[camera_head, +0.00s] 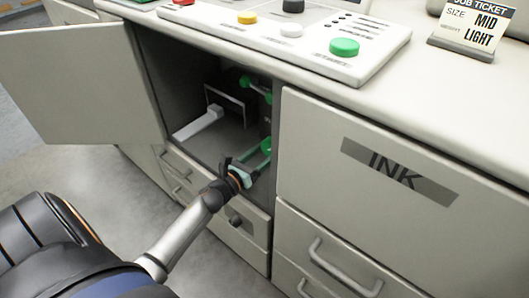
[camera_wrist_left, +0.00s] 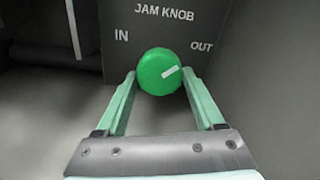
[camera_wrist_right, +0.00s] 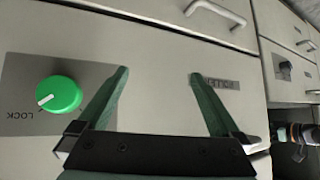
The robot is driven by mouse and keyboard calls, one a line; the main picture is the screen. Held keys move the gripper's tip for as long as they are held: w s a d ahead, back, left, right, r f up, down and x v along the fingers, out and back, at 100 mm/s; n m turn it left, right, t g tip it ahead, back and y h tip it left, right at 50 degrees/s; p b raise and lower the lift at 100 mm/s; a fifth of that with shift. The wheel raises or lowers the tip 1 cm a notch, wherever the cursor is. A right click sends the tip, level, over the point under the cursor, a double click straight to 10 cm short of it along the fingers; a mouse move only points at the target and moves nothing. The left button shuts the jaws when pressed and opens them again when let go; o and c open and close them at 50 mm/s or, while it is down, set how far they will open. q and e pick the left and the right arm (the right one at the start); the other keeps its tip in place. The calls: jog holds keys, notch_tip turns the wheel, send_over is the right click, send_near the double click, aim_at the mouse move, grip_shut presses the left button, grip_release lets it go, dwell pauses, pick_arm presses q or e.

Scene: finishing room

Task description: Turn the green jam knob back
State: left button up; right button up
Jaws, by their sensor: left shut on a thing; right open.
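The green jam knob (camera_wrist_left: 159,72) is round with a white mark. It sits on a dark panel labelled JAM KNOB, with IN at left and OUT at right. The mark points up and right, toward the OUT side. My left gripper (camera_wrist_left: 159,84) is shut on the knob, one finger on each side. In the head view my left gripper (camera_head: 247,170) reaches into the open cabinet (camera_head: 155,80), and the green of the knob (camera_head: 266,146) shows at its fingertips. My right gripper (camera_wrist_right: 158,72) is open with nothing between its fingers.
The cabinet door (camera_head: 75,85) stands open at left. A white lever (camera_head: 200,124) and another green part (camera_head: 247,83) are inside. A button panel (camera_head: 300,40) lies on top. A green knob marked LOCK (camera_wrist_right: 59,94) is left of my right gripper, near drawer handles (camera_wrist_right: 215,12).

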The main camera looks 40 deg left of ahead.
pick_arm(q)
jog(key=n+p, duration=0.1)
jog(key=n, duration=0.5)
jog(key=shift+d+r, duration=0.1)
jog(key=n+p, duration=0.1)
jog(key=n, duration=0.4)
jog(key=n+p, duration=0.1)
jog(key=n, duration=0.2)
jog(key=shift+r+n+p, duration=0.1)
jog(key=shift+n+p, duration=0.2)
jog(key=shift+p, duration=0.05)
jog(key=n+p, duration=0.1)
jog(key=n, duration=0.4)
jog(key=shift+n+p, duration=0.4)
jog(key=shift+n, duration=0.4)
jog(key=o, duration=1.4)
